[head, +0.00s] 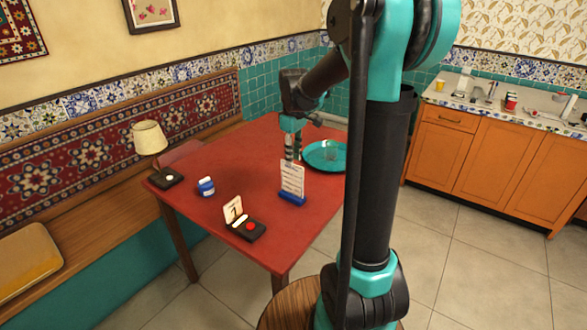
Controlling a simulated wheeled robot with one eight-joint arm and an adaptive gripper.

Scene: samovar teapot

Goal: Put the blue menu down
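The blue menu is a white printed card (292,178) standing in a blue base (292,198). It is near the right side of the red table (235,155), close to upright with a slight lean. My gripper (293,158) points down at the top edge of the card, and its two fingers look closed on it. The card hides the fingertips in part. I cannot tell whether the base touches the table or hangs just above it.
A teal tray (313,163) with a clear glass lies behind the menu. The table's middle is clear.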

